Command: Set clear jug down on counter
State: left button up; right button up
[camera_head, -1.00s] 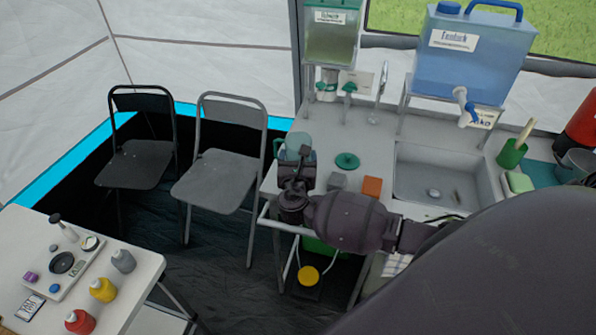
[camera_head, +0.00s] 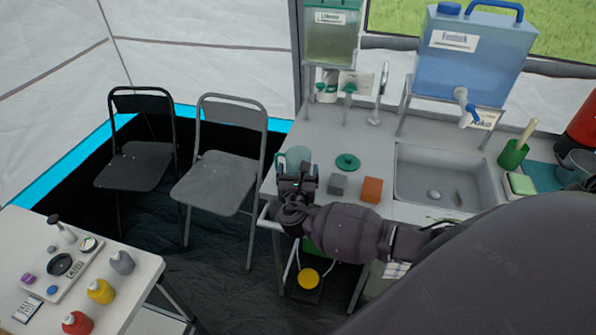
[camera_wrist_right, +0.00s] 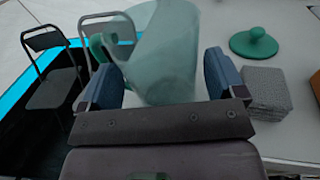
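The clear jug (camera_head: 296,157) is a see-through, teal-tinted jug with a green handle, at the counter's left end in the head view. The counter (camera_head: 377,150) is light grey. My right gripper (camera_head: 297,174) is at the jug's near side. The jug looks tilted in that view. Its base is hidden, so I cannot tell whether it touches the counter. My left gripper is not in view.
A green lid (camera_head: 347,162), a grey block (camera_head: 338,184) and an orange block (camera_head: 372,189) lie right of the jug. The sink (camera_head: 440,180) is farther right. A grey chair (camera_head: 222,175) stands left of the counter. Bare counter lies behind the lid.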

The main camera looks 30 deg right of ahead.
jog(key=shift+o, duration=0.8)
jog(key=shift+r, duration=0.15)
jog(key=v, duration=1.2)
jog(key=s+a+f+m+g+y, duration=0.35)
jog(key=s+f+m+y, duration=0.35)
jog(key=s+f+m, duration=0.4)
jog(key=s+d+r+m+y, duration=0.1)
jog(key=s+m, duration=0.1)
jog(key=m, duration=0.6)
jog(key=s+d+r+m+y, duration=0.1)
jog(key=s+r+m+y, duration=0.1)
jog(key=m, duration=0.6)
jog(key=shift+s+d+m+t+y, duration=0.3)
jog(key=shift+s+m+t, duration=0.15)
jog(key=shift+s, duration=0.3)
